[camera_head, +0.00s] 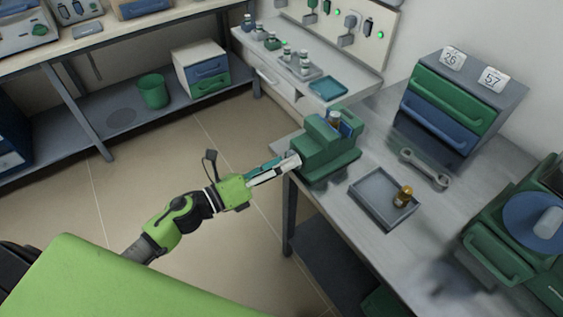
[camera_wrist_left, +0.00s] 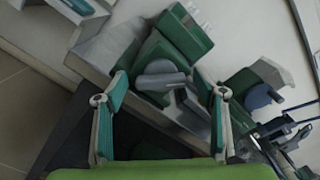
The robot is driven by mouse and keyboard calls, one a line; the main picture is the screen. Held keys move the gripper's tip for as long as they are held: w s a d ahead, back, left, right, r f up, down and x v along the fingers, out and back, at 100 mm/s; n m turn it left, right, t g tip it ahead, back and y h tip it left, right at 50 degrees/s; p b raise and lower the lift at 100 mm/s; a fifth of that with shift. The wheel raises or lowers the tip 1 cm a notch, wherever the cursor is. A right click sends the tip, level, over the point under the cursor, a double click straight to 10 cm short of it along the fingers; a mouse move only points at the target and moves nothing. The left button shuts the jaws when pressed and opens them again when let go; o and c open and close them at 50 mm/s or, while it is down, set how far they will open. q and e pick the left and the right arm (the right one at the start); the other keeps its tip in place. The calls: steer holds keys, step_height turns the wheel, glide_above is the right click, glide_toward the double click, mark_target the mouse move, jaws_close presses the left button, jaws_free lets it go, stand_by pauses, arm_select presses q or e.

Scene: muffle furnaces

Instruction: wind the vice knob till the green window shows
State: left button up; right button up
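The green vice (camera_head: 325,152) stands at the near left corner of the grey bench; it also shows in the wrist view (camera_wrist_left: 185,35). A small capped vial (camera_head: 334,119) and a blue part (camera_head: 345,129) show at its top. A pale grey rounded piece, apparently the vice knob (camera_wrist_left: 160,76), faces my left gripper (camera_wrist_left: 167,90). In the head view my left gripper (camera_head: 272,171) reaches the vice from the left. Its fingers are apart, on either side of the knob, with no clear contact. I cannot make out a green window. My right gripper is not in view.
A grey tray (camera_head: 368,207) holding an amber vial (camera_head: 403,195) and a spanner (camera_head: 425,169) lie right of the vice. A green-and-blue drawer unit (camera_head: 450,105) stands behind. Open floor (camera_head: 180,165) lies left of the bench.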

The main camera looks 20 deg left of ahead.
arm_select(q)
steer(key=shift+s+a, duration=0.1)
steer(key=v, duration=1.1)
steer(key=shift+s+a, duration=0.3)
